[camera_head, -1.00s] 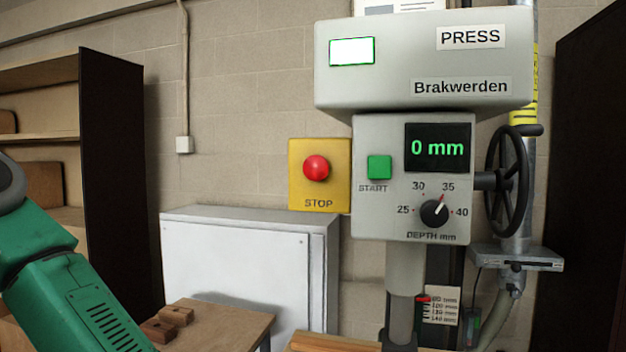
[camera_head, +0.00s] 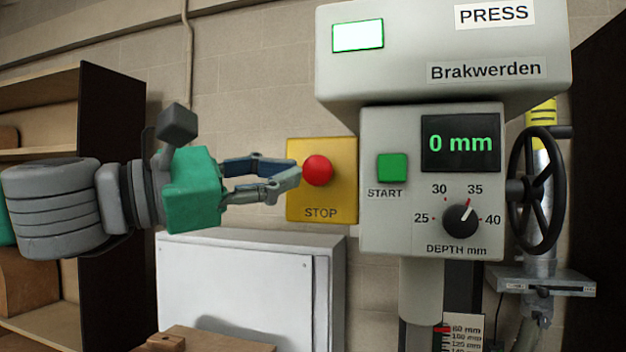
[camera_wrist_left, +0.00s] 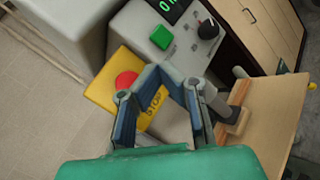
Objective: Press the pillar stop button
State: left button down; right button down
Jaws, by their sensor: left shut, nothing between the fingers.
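The red round stop button (camera_head: 318,170) sits on a yellow box (camera_head: 343,206) marked STOP, left of the press control panel. My left gripper (camera_head: 296,174) comes in from the left with its fingers shut and empty. In the head view its tips are at the button's left edge; I cannot tell whether they touch it. In the left wrist view, the red button (camera_wrist_left: 127,80) shows just left of my shut fingertips (camera_wrist_left: 160,72), and the fingers hide part of the yellow box (camera_wrist_left: 101,92). My right gripper is not in view.
The press control panel (camera_head: 380,228) has a green START button (camera_head: 392,167), a depth knob (camera_head: 459,219) and a display (camera_head: 460,143) reading 0 mm. A black handwheel (camera_head: 537,189) is on the right. A white cabinet (camera_head: 236,290) stands below the stop box.

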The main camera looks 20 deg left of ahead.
aim_at(306, 171)
pick_arm(q)
jog(key=shift+s+d+r, duration=0.15)
jog(key=shift+r, duration=0.2)
jog(key=w+b, duration=0.1)
jog(key=w, duration=0.6)
jog(key=shift+w+f, duration=0.1)
jog(key=shift+w, duration=0.2)
jog(key=shift+w+d, duration=0.1)
jog(key=shift+w, duration=0.55)
